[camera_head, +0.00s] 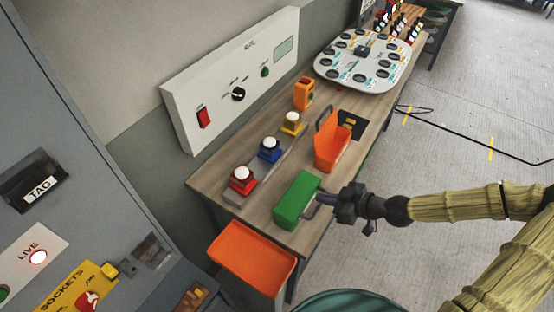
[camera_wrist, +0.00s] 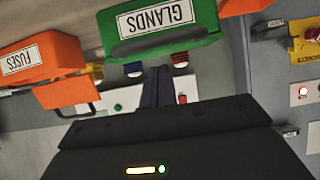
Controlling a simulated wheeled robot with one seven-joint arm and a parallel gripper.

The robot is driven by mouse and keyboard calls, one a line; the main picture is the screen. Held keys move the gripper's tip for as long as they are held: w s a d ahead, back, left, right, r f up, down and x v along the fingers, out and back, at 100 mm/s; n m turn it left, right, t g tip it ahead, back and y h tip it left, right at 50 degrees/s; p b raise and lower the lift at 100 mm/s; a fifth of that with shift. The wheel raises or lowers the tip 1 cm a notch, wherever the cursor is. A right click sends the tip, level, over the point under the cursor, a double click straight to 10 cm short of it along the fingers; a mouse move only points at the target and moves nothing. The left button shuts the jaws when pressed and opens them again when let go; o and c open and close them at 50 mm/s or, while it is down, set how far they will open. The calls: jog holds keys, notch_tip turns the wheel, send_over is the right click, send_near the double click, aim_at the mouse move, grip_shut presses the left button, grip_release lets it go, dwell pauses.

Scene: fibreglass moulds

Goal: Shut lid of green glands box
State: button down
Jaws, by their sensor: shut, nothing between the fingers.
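The green glands box (camera_head: 296,202) stands near the front right edge of the wooden bench. Its top looks covered by its lid, with no opening showing; I cannot tell whether the lid is fully flush. A grey loop handle is at its right side. In the wrist view the box (camera_wrist: 165,45) shows its GLANDS label upside down at the top. My gripper (camera_head: 322,198) is shut and empty, its fingertips right beside the box, at or over its right edge. In the wrist view the dark fingers (camera_wrist: 157,72) point toward the box; contact is unclear.
An orange fuses box (camera_head: 332,152) with its lid raised stands behind the green box. Red, blue and yellow button units (camera_head: 269,150) line the left. An orange tray (camera_head: 252,256) sits at the bench's near end. A grey cabinet (camera_head: 60,130) stands left.

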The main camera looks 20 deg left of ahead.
jog(key=shift+s+d+f+b, duration=0.1)
jog(key=shift+d+f+b, duration=0.1)
jog(key=shift+f+b, duration=0.5)
jog(key=shift+d+f+b, duration=0.2)
jog(key=shift+f+b, duration=0.15)
jog(key=shift+f, duration=0.65)
jog(key=shift+r, duration=0.1)
jog(key=shift+a+r+p, duration=0.1)
jog(key=shift+r+p, duration=0.35)
jog(key=shift+r, duration=0.05)
jog(key=s+d+r, duration=0.1)
jog(key=s+d, duration=0.1)
jog(key=d, duration=0.7)
jog(key=shift+r, duration=0.25)
